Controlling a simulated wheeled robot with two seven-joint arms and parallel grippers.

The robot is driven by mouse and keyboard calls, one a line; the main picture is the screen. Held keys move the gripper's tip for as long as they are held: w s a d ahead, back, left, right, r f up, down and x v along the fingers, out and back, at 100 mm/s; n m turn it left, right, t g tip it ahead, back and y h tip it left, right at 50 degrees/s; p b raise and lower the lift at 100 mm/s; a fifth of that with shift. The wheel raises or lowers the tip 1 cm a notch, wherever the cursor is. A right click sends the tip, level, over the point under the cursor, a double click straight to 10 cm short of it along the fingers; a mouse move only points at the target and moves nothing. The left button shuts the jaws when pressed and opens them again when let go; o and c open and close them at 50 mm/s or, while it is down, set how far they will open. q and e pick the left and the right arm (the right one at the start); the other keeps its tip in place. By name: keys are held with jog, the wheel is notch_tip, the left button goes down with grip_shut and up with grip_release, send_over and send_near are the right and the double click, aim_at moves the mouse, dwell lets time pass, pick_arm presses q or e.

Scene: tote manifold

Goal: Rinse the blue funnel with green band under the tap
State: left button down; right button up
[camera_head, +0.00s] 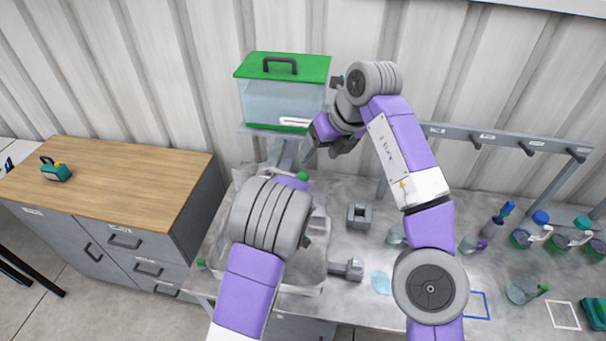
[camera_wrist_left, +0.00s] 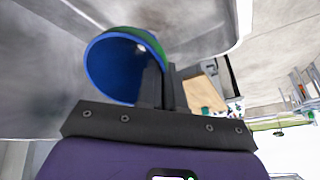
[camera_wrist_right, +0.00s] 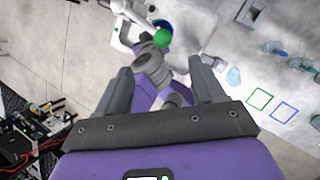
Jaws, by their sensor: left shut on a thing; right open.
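The blue funnel with green band (camera_wrist_left: 112,66) is in my left gripper (camera_wrist_left: 164,82), whose fingers are shut on its edge; its wide mouth faces the left wrist camera.
A wooden-topped cabinet (camera_head: 110,185) stands left of the sink. A grey block (camera_head: 359,216) and a grey fitting (camera_head: 346,269) stand right of the basin. Several flasks, including one with a blue top (camera_head: 540,218), fill the right counter below a hook rail (camera_head: 500,137).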

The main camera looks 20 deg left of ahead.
aim_at(303, 175)
jog(key=x, duration=1.1)
jog(key=shift+w+a+f, duration=0.1)
jog(key=shift+a+f, duration=0.05)
jog(key=shift+f, duration=0.25)
